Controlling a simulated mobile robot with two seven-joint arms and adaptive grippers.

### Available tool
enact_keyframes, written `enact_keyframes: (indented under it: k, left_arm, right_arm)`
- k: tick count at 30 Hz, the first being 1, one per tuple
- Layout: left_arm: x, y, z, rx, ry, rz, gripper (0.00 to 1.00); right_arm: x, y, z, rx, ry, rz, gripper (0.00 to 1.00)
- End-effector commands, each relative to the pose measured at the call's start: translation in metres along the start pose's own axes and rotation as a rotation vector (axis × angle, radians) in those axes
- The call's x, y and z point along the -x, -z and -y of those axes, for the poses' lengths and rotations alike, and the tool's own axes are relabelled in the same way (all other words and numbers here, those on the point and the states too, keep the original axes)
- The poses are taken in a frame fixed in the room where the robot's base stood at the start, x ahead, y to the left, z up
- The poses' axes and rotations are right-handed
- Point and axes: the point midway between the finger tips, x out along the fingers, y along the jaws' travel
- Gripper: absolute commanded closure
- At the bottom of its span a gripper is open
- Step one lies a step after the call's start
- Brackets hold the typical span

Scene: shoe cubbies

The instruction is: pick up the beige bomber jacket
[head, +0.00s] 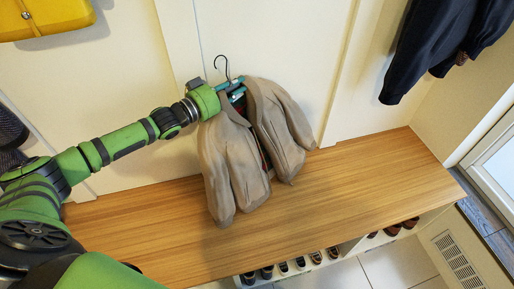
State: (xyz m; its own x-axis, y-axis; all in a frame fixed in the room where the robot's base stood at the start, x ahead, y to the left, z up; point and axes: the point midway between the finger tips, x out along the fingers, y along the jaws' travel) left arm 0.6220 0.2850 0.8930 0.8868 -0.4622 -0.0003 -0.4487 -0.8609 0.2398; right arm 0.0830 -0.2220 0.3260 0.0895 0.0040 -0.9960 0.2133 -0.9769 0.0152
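My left gripper (236,92) is at the jacket's collar, just below the hanger hook. Its fingertips are partly hidden by the collar, and I cannot tell whether they are closed on it. My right gripper is not in view.
The wooden bench (370,175) is clear to both sides of the jacket. Several shoes (300,263) sit in cubbies beneath it. A dark garment (425,50) hangs at upper right, and a yellow bag (45,17) is at upper left.

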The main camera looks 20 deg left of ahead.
Motion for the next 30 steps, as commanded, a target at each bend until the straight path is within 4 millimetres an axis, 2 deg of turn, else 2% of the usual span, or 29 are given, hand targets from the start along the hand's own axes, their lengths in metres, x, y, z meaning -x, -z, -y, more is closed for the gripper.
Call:
enact_keyframes:
  k: [14,21,30]
  left_arm:
    - [0.002,0.009,-0.006,0.000,-0.004,-0.007,1.00]
    - [0.002,0.042,-0.014,-0.002,-0.004,-0.008,1.00]
    - [0.002,0.072,-0.022,-0.002,-0.004,-0.007,1.00]
  right_arm:
    - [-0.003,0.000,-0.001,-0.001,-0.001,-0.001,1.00]
    - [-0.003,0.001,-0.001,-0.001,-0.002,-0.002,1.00]
    - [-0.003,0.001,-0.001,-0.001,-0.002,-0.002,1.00]
